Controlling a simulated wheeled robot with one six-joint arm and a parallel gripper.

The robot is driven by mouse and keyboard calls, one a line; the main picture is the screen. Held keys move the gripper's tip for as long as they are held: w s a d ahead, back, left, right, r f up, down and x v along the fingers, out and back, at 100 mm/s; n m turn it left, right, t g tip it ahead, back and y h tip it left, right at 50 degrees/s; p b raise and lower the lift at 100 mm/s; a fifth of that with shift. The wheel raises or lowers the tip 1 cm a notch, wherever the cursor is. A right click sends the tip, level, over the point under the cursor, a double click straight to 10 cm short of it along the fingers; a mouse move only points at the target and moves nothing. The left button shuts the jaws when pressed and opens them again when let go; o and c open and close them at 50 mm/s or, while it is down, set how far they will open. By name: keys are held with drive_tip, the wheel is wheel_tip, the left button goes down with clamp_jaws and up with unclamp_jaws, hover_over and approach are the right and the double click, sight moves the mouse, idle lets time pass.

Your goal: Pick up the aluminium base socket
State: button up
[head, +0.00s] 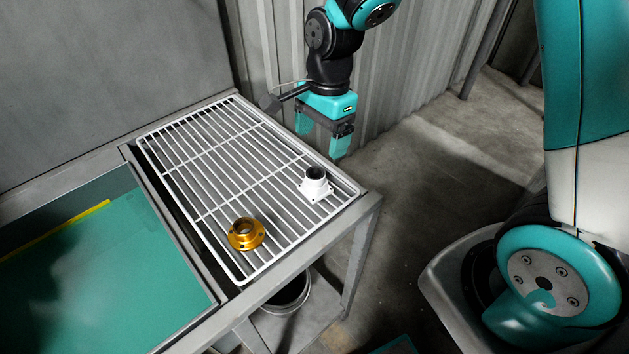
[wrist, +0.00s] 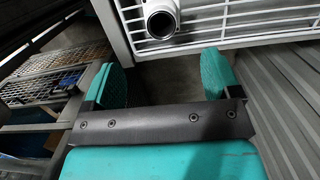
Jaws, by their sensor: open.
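The aluminium base socket (head: 315,185) looks silvery white, with a round collar on a square flange. It stands upright on the white wire rack (head: 212,213), near the rack's right end. It also shows at the top of the wrist view (wrist: 161,18), where its dark round opening faces me and its upper part is cut off. My gripper (head: 322,138) is open and empty, with teal fingers, beyond the rack's right edge and apart from the socket. In the wrist view both fingertips (wrist: 163,76) lie below the socket, with a gap between them.
A gold round flange (head: 246,234) sits on the rack, left of and nearer than the socket. A teal-floored tray (head: 95,270) adjoins the rack on the left. A grey metal table frame (head: 300,248) borders the rack. A corrugated wall (head: 420,70) stands close behind my gripper.

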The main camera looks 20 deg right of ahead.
sight(315, 173)
drive_tip(key=f, duration=0.3)
drive_tip(key=a+f+p, duration=0.1)
drive_tip(key=f, duration=0.7)
drive_tip(key=shift+s+a+f, duration=0.15)
drive_tip(key=shift+a+f, duration=0.1)
drive_tip(key=c, duration=1.2)
drive_tip(key=shift+o, duration=0.2)
drive_tip(key=shift+r, duration=0.1)
